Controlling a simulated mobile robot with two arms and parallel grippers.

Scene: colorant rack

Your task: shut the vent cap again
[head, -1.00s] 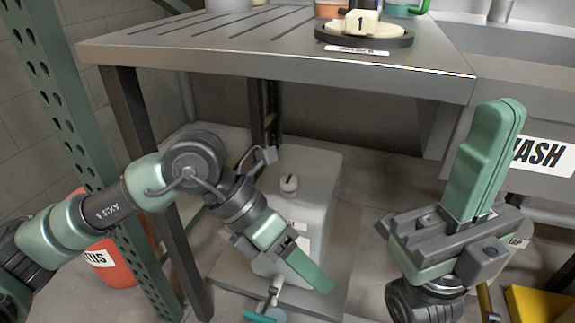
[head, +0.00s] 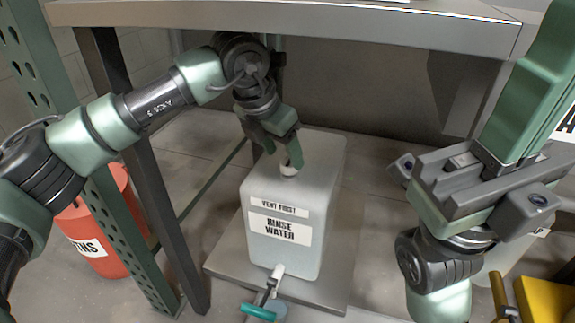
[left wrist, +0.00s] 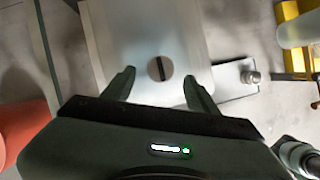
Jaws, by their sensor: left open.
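The vent cap (head: 288,169) is a small pale round knob on top of the white rinse water container (head: 325,190). In the left wrist view the cap (left wrist: 154,68) shows from above as a grey disc with a dark bar across it. My left gripper (head: 283,150) points down over the cap. Its open fingers (left wrist: 159,78) stand on either side of the cap with a gap on both sides. In the head view the fingers partly hide the cap.
The container stands on a grey slab (head: 228,262) under a metal table (head: 300,17). A tap with a teal handle (head: 258,312) is at its front. A table leg (head: 150,170), a green perforated post (head: 100,200) and an orange bucket (head: 90,240) are at the left.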

